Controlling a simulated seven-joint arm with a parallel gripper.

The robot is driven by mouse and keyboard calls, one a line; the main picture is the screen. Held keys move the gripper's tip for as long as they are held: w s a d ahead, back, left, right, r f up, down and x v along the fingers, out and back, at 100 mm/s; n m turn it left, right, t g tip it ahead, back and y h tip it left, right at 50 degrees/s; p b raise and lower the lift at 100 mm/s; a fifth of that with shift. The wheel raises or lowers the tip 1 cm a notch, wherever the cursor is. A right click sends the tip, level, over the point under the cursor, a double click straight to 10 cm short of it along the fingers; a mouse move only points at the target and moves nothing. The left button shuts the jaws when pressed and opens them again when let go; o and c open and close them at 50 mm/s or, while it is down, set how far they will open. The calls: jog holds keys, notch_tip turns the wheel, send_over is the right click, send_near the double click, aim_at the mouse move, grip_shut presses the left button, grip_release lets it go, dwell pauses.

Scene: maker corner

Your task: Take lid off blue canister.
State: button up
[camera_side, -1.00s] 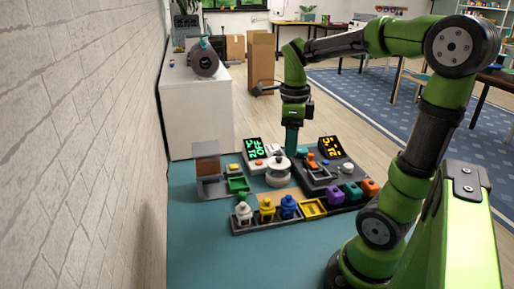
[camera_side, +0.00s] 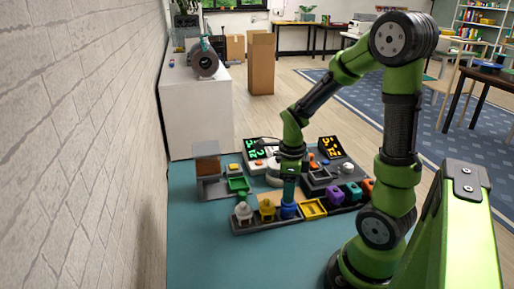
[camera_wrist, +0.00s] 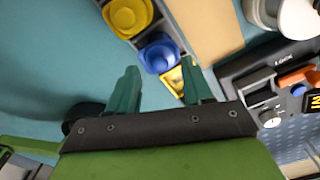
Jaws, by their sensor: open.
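The blue canister (camera_side: 288,211) stands in the dark rack at the front of the workstation, between the yellow canister (camera_side: 267,209) and the yellow tray. In the wrist view the blue canister (camera_wrist: 160,56) shows from above, with a round blue top, just beyond my fingertips. My gripper (camera_side: 289,200) points down at or just above the blue canister in the side view and hides its upper part. In the wrist view my gripper (camera_wrist: 160,78) has its two teal fingers spread apart with nothing between them. I cannot tell whether the fingers touch the lid.
A white canister (camera_side: 243,213) stands at the rack's left end. A yellow tray (camera_side: 313,209) lies right of the blue canister, then a purple block (camera_side: 335,195) and others. Devices with lit displays (camera_side: 330,147) stand behind. The teal table (camera_side: 205,245) is clear in front.

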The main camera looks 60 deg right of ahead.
notch_tip(320, 180, down, 2)
jog(key=shift+f, duration=0.1)
grip_shut()
jog(key=shift+r, duration=0.2)
